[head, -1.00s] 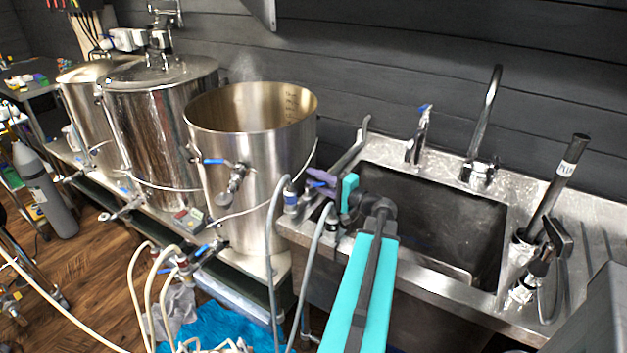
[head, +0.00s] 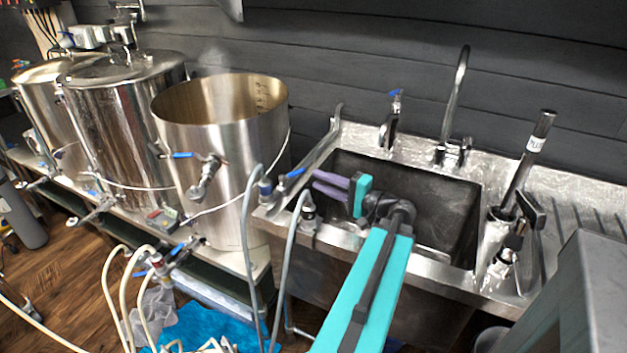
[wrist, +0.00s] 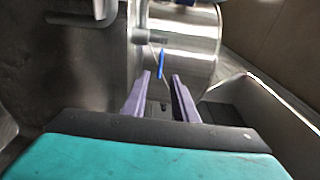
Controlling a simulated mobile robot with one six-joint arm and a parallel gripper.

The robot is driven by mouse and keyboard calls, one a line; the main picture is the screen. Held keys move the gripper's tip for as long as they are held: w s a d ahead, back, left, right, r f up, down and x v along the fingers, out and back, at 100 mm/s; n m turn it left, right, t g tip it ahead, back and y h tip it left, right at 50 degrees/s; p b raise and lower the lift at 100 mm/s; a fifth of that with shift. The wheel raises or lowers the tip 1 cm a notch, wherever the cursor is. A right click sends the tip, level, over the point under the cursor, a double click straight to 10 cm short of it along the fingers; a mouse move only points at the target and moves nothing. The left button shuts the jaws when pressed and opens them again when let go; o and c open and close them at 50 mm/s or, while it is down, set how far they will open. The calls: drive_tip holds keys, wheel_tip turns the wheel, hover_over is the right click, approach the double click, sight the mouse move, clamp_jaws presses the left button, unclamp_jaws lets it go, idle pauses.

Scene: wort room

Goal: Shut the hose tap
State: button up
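A small tap with a blue lever (head: 294,173) stands at the sink's left rim, by two upright grey hoses (head: 250,260); I take it for the hose tap. My gripper (head: 322,185) has purple fingers pointing left toward this lever, just to its right and apart from it in the head view. The fingers also show in the wrist view (wrist: 160,90), spread with an empty gap between them. A blue lever (wrist: 161,63) shows beyond the fingertips there, in front of a steel vessel; I cannot tell which tap it belongs to.
A steel kettle (head: 218,125) with its own blue-levered tap (head: 205,175) stands left of the sink. The sink basin (head: 445,215) lies under and behind my gripper. Pale hoses and a valve cluster (head: 160,265) are low at the left.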

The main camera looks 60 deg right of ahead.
drive_tip(key=shift+s, duration=0.5)
